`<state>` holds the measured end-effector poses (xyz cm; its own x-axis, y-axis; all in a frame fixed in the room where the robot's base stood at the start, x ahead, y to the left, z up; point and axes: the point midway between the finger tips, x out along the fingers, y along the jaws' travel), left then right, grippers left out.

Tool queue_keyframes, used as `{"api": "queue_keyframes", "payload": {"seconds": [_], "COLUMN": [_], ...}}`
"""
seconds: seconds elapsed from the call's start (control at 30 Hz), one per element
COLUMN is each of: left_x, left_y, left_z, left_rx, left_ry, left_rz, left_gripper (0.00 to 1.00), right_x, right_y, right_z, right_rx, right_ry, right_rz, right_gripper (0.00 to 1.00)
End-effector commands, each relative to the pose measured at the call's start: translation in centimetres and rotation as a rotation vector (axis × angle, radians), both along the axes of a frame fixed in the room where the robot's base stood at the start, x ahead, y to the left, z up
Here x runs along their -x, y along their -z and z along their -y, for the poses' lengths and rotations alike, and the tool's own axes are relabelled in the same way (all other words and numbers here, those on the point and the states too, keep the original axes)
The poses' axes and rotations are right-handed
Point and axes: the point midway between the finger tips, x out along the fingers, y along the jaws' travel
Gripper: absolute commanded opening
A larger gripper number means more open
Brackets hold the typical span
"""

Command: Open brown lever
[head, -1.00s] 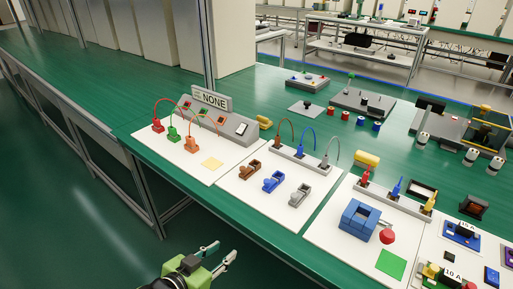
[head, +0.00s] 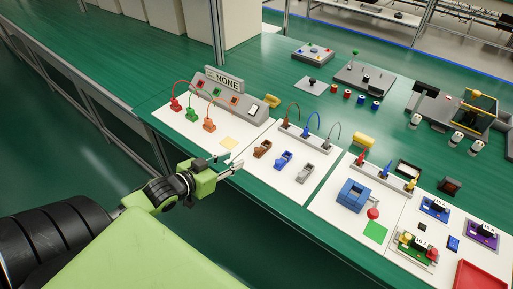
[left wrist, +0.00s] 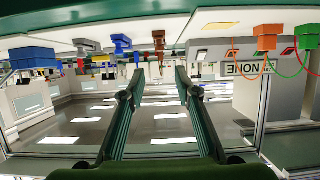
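The brown lever (head: 262,149) is a small brown block on a white board, left of the blue lever (head: 283,159) and the grey lever (head: 305,173). My left gripper (head: 233,162) is at the table's front edge, just left of the brown lever and apart from it. Its two fingers are spread with nothing between them. In the left wrist view the picture is upside down; the brown lever (left wrist: 159,42) hangs beyond and between the open fingers (left wrist: 160,82). My right gripper is not in view.
A strip with arched brown, blue and grey wires (head: 304,136) stands behind the levers. A grey box with a NONE sign (head: 228,82) and red, green and orange plugs is to the left. A blue block (head: 353,195) is on the board to the right.

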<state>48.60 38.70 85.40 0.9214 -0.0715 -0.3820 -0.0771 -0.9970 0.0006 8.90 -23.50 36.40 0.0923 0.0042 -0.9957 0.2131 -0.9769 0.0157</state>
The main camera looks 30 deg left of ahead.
Motion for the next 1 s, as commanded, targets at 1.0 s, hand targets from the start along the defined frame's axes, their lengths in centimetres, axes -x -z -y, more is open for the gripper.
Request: {"api": "queue_keyframes", "payload": {"seconds": [1.0], "left_x": [-11.5], "left_y": [4.7], "left_z": [1.0], "left_rx": [-0.001], "left_ry": [0.002], "left_rz": [0.001], "left_gripper": [0.3], "right_x": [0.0], "right_y": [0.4], "right_z": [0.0], "right_rx": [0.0], "right_ry": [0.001], "right_rz": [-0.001], "right_gripper": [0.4]}}
